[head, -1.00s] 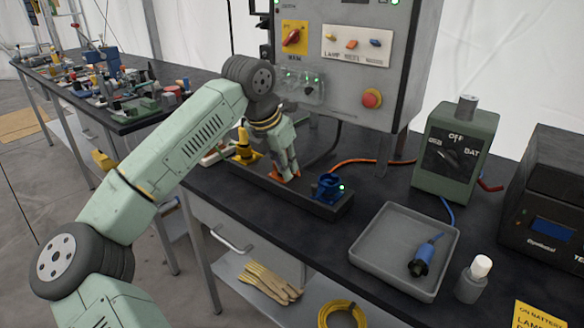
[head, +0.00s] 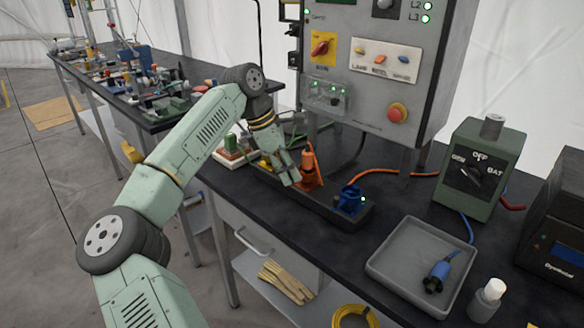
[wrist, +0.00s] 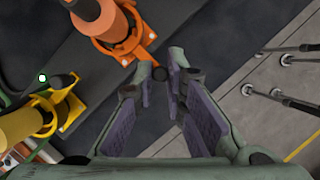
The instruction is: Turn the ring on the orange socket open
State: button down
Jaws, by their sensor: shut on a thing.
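The orange socket (head: 309,182) stands on a dark strip on the bench, with an orange plug (head: 307,158) upright in it. My gripper (head: 291,181) reaches down just left of the orange socket. In the wrist view my gripper (wrist: 162,76) has its fingertips drawn together at the knob, shut on the lever's end. The lever is hidden by my fingers in the head view.
The yellow socket (wrist: 70,104) is close on one side, and the blue socket (head: 350,199) on the other. A grey tray (head: 391,271) holds a blue plug (head: 437,276). The control box (head: 375,75) rises behind the strip. The bench's front edge is near my gripper.

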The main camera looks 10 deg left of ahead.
jog(key=shift+w+a+m, duration=0.1)
jog(key=shift+w+m, duration=0.05)
jog(key=shift+m, duration=0.15)
jog(key=c, duration=1.6)
grip_release()
jog(key=shift+c, duration=0.2)
jog(key=v, duration=1.2)
